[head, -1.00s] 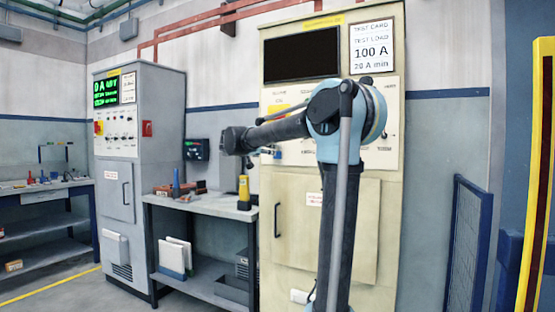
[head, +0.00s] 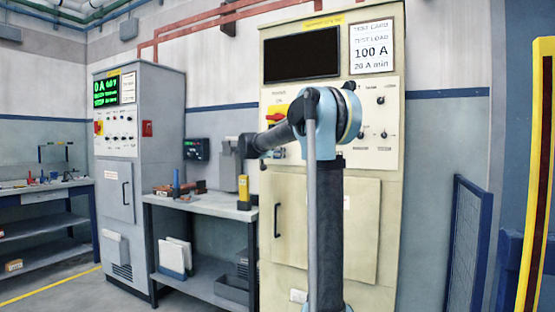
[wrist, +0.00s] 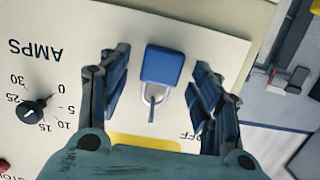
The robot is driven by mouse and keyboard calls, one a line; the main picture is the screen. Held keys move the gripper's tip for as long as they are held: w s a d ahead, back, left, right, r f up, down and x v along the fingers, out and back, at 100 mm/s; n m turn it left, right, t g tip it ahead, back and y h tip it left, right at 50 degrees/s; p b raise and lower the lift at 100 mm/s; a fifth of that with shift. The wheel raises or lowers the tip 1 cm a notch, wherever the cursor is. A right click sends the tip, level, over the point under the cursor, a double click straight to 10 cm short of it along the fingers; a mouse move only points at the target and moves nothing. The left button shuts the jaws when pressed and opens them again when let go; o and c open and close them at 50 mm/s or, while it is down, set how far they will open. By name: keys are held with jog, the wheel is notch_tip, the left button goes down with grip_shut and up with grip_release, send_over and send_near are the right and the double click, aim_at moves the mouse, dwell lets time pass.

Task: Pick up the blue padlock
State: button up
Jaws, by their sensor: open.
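The blue padlock (wrist: 162,65) is in the wrist view, with its metal shackle pointing down in the picture. It is in front of the cream panel, with the shackle by a slot above a yellow patch. My gripper (wrist: 160,60) is open, one dark finger on each side of the padlock, with a visible gap on both sides. In the head view my gripper (head: 246,147) is by the left front of the cream cabinet (head: 370,210); the padlock cannot be made out there.
An AMPS dial (wrist: 32,108) is left of the fingers in the wrist view. In the head view, a grey bench (head: 205,204) with small items stands left of the cream cabinet, and a grey cabinet (head: 120,180) stands further left. A blue mesh barrier (head: 466,245) is at right.

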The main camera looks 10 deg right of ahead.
jog(key=c, duration=1.2)
jog(key=shift+o, duration=0.2)
jog(key=shift+r, duration=0.1)
jog(key=f+v, duration=0.1)
jog(key=v, duration=1.7)
jog(key=shift+s+a+f, duration=0.25)
jog(key=shift+s+f, duration=0.1)
jog(key=shift+s, duration=0.05)
jog(key=shift+s+a, duration=0.15)
jog(key=shift+v, duration=1.4)
